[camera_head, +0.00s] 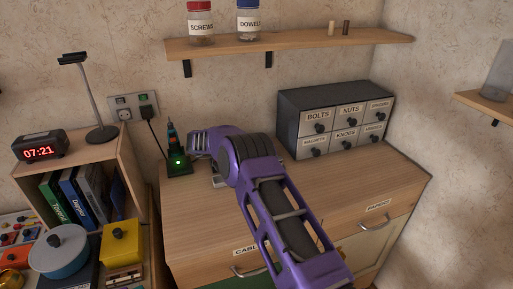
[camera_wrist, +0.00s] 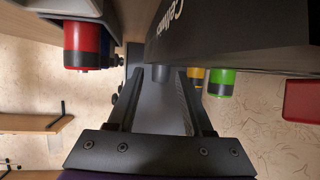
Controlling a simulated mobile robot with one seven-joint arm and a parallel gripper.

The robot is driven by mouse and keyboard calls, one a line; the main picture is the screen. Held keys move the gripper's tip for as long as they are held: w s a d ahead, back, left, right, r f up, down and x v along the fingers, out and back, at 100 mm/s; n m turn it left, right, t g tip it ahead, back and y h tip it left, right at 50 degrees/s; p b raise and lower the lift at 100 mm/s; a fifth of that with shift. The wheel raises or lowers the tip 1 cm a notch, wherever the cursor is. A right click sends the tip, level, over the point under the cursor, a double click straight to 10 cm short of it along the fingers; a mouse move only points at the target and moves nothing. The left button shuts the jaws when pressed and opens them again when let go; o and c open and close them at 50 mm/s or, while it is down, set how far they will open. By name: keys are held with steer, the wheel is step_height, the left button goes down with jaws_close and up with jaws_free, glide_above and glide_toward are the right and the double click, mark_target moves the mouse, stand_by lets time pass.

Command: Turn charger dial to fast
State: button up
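The charger (camera_head: 179,165) is a small dark unit with a lit green light, at the back left of the wooden dresser top. My gripper shows in the wrist view (camera_wrist: 157,76) with its two dark fingers apart. In the head view my purple arm reaches over the dresser to just right of the charger, and the fingers are mostly hidden. In the wrist view a dark box (camera_wrist: 235,38) with white lettering fills the upper right. A short dark grey knob (camera_wrist: 159,73) on it shows between the fingertips; contact cannot be told. No dial marking is readable.
A grey drawer cabinet (camera_head: 288,121) stands right of my arm. A wall socket (camera_head: 134,107) with a black cable is behind the charger. A bookcase (camera_head: 116,165) with clock and lamp is left. A shelf (camera_head: 290,44) hangs above. The dresser's right front top is clear.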

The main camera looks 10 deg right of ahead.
steer(key=shift+o, duration=0.2)
steer(key=shift+a, duration=0.1)
steer(key=v, duration=1.7)
steer(key=shift+s+a+r, duration=0.1)
